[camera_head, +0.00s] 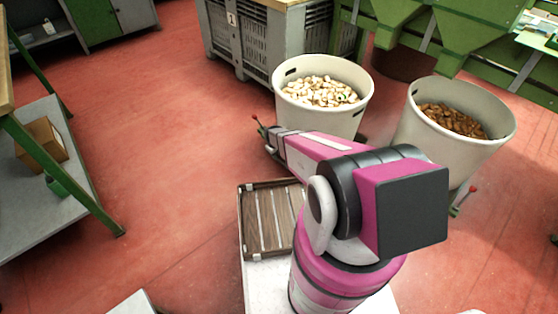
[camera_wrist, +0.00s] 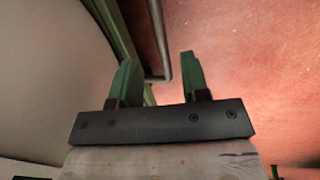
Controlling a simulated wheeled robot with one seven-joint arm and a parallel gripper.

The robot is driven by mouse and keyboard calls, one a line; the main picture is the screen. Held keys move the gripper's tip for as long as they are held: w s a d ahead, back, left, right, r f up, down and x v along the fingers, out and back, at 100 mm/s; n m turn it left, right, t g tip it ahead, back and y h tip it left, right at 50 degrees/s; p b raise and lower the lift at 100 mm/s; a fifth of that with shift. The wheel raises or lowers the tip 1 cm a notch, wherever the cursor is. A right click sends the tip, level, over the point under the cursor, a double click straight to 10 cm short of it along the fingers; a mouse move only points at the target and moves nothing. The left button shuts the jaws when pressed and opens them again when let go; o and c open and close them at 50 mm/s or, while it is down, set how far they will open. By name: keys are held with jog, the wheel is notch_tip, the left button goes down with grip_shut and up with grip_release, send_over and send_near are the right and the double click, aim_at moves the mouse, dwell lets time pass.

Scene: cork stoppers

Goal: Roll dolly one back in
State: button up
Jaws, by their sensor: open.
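A cream tub of pale corks (camera_head: 318,116) stands at upper middle in the head view. Its dolly is mostly hidden behind the tub and my arm; a red-knobbed lever (camera_head: 255,118) shows at its left. My gripper (camera_wrist: 158,58) is open, with two green fingers apart and nothing held. A bent grey metal bar (camera_wrist: 160,40) shows between and beyond the fingertips; I cannot tell the gap. A pale curved wall (camera_wrist: 45,60), apparently the tub, fills the left of the wrist view. In the head view my gripper is hard to make out at the arm's far end.
A second cream tub (camera_head: 410,126) holds brown corks at right, with another red-knobbed lever (camera_head: 472,189) below it. A grey crate (camera_head: 262,45) tagged 1 and green machinery (camera_head: 475,35) stand behind. A shelf (camera_head: 40,180) stands left. Red floor (camera_head: 160,130) is clear at left centre.

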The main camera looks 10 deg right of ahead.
aim_at(279, 160)
jog(key=f, duration=0.4)
jog(key=d+f, duration=0.1)
jog(key=f, duration=0.1)
jog(key=shift+w+f, duration=0.1)
jog(key=shift+w, duration=0.25)
grip_shut()
